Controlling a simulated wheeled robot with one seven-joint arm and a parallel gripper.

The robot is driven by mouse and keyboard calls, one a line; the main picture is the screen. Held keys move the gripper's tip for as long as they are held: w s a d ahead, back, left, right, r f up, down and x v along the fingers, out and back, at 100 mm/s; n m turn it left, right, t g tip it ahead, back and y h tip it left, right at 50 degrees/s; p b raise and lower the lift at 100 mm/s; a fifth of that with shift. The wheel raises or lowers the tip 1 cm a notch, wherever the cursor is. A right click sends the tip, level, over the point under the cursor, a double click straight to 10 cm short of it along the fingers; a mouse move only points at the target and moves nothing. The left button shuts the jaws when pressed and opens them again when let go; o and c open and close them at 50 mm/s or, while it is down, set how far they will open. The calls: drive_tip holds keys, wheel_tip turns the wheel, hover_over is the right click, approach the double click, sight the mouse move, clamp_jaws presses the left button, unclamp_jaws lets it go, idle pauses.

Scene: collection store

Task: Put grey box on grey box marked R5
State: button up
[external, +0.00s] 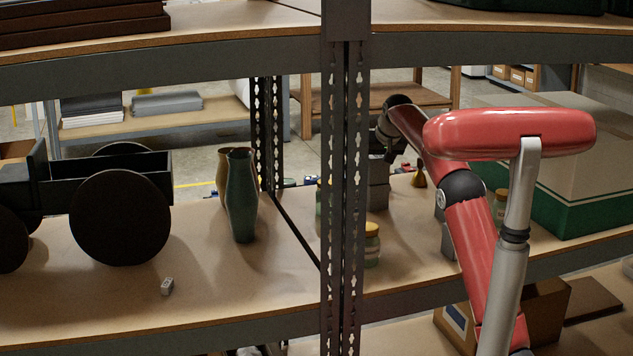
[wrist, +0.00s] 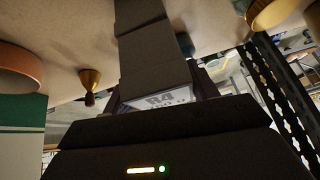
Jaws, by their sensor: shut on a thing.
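In the wrist view, my gripper (wrist: 162,92) is shut on a grey box (wrist: 156,62). The held box has a pale label whose marking is hard to read from this angle. Another grey box (wrist: 140,14) shows just beyond it, in line with it. In the external view, my gripper (external: 384,145) is behind the shelf post, at a short stack of grey boxes (external: 378,197). The post and arm hide part of it, and I cannot tell whether the held box touches the one below. No R5 mark is readable.
A lidded jar (external: 371,245) stands in front of the stack, near the post (external: 345,200). More grey boxes (external: 447,240) are partly behind my arm. A brass bell-shaped object (wrist: 90,84) and a large green-and-white box (external: 580,205) are nearby. Vases (external: 242,195) stand left of the post.

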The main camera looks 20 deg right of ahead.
drive_tip(key=o, duration=1.5)
drive_tip(key=shift+f, duration=0.1)
drive_tip(key=shift+o, duration=0.2)
drive_tip(key=shift+r, duration=0.2)
drive_tip(key=v, duration=1.2)
